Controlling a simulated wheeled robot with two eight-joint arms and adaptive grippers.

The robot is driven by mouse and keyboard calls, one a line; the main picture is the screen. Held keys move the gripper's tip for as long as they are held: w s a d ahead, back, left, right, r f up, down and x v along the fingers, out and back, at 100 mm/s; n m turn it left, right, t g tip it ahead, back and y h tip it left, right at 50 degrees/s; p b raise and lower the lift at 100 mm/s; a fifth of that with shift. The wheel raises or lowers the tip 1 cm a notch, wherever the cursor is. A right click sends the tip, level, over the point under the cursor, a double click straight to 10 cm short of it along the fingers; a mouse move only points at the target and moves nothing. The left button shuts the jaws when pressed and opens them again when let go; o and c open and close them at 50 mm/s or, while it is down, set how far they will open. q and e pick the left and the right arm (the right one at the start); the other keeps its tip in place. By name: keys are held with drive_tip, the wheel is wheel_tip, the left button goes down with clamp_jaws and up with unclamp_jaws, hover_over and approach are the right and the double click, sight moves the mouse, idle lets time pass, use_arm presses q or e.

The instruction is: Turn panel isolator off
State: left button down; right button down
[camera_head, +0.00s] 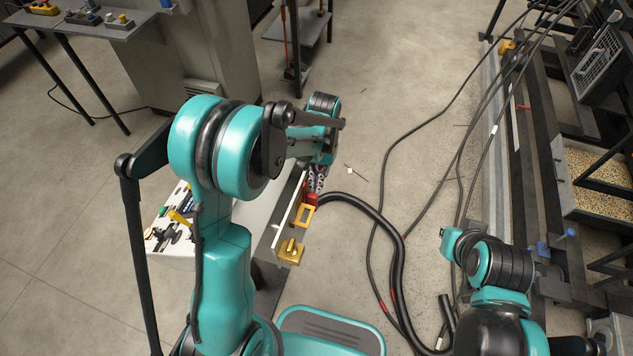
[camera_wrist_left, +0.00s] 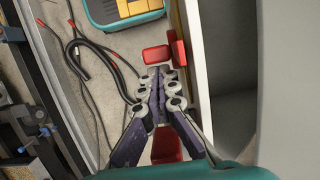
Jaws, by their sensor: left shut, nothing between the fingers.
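My left gripper (camera_head: 315,183) reaches down beside the edge of a pale panel or cabinet (camera_head: 289,208). In the left wrist view the gripper (camera_wrist_left: 159,78) is shut and empty. A red part, apparently the isolator handle (camera_wrist_left: 156,54), lies just beyond the fingertips, beside another red piece (camera_wrist_left: 177,48) against the panel side. I cannot tell whether the fingertips touch it. A further red piece (camera_wrist_left: 168,146) shows between the finger bases. In the head view a red part (camera_head: 311,199) shows just below the gripper, above a yellow frame (camera_head: 303,215). My right gripper is not in view.
A yellow block (camera_head: 290,251) sits on the panel's lower corner. A white control surface (camera_head: 170,225) is partly behind my left arm. Thick black cables (camera_head: 385,235) cross the floor to the right. A conveyor-like frame (camera_head: 545,190) stands at the far right.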

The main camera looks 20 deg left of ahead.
use_arm(q)
drive_tip(key=shift+s, duration=0.1)
drive_tip(key=shift+s+r+t, duration=0.15)
drive_tip(key=shift+t, duration=0.55)
drive_tip(key=shift+s+t, duration=0.1)
drive_tip(key=shift+t, duration=0.5)
drive_tip(key=shift+s+r, duration=0.1)
